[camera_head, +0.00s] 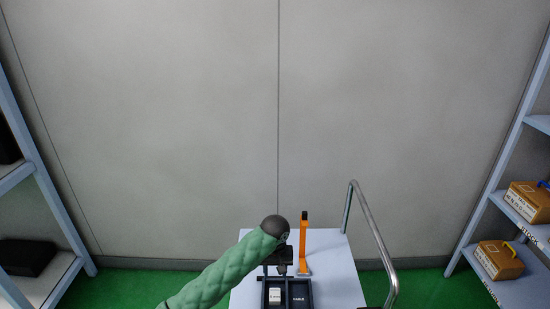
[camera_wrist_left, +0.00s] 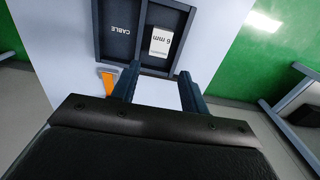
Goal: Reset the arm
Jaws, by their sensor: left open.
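My left arm, in a green padded sleeve, reaches in from the lower left in the head view. Its gripper (camera_head: 277,268) is over the white table top (camera_head: 335,262), partly hidden by the wrist. In the left wrist view the two dark fingers (camera_wrist_left: 158,88) are apart with nothing between them. Beyond the fingertips lies a dark two-compartment tray (camera_wrist_left: 140,65); one compartment is marked CABLE, and the other holds a white block (camera_wrist_left: 161,41) marked 6 mm. My right gripper is in neither view.
A metal handrail (camera_head: 371,225) runs along the table's right side. Shelves with orange boxes (camera_head: 498,260) stand at right, shelves with dark boxes (camera_head: 24,257) at left.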

